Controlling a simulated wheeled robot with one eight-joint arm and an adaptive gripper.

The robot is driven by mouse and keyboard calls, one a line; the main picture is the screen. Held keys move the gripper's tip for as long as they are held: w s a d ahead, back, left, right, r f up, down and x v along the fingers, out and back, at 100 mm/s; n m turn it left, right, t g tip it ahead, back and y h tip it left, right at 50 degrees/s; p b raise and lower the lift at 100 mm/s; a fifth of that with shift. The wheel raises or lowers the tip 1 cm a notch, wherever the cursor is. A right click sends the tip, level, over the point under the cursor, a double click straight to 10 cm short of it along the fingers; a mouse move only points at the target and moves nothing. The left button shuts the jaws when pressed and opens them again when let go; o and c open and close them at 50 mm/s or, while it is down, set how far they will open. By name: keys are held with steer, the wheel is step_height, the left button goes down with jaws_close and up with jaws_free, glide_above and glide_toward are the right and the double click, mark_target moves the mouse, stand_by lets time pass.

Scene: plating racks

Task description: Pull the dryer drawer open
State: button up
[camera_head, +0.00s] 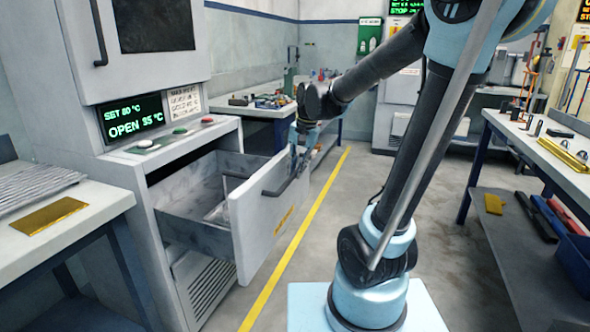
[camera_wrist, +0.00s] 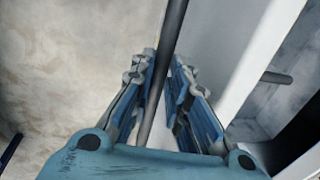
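The dryer (camera_head: 140,75) stands at the left, and its grey drawer (camera_head: 258,232) is pulled well out of the cabinet. I can see into the drawer's tray, which holds a pale flat piece. The dark bar handle (camera_head: 281,187) is on the drawer's white front; it also runs between my fingers in the wrist view (camera_wrist: 172,30). My gripper (camera_head: 302,150) is at the handle's far end. In the wrist view its blue fingers (camera_wrist: 163,75) lie close on both sides of the bar and appear shut on it. The exact contact is hard to see.
The dryer display (camera_head: 132,117) reads "SET 80 °C, OPEN 35 °C". A side table (camera_head: 95,205) with a gold plate stands at the left. A workbench (camera_head: 560,175) is at the right. The floor beside the yellow line (camera_head: 295,240) is clear.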

steer(key=o, duration=0.3)
steer(key=shift+w, duration=0.15)
steer(key=r, duration=0.4)
steer(key=d+r, duration=0.1)
steer(key=r, duration=0.2)
steer(key=s+d+r, duration=0.1)
steer(key=r, duration=0.3)
steer(key=shift+d+r, duration=0.1)
steer(key=shift+r, duration=0.2)
steer(key=s+d+f+n, duration=0.1)
steer(key=s+d+f, duration=0.3)
steer(key=s+f, duration=0.2)
steer(key=s+d+f+n+t+h, duration=0.1)
steer(key=s+d+f+n, duration=0.1)
steer(key=s+d+f, duration=0.3)
steer(key=s+d+f+n+h, duration=0.1)
steer(key=s+d+f, duration=0.4)
steer(key=s+f, duration=0.2)
steer(key=shift+d+f+n, duration=0.15)
steer(key=shift+f, duration=0.55)
steer(key=shift+d+f+n, duration=0.1)
steer(key=shift+f+n, duration=0.05)
steer(key=shift+f, duration=0.55)
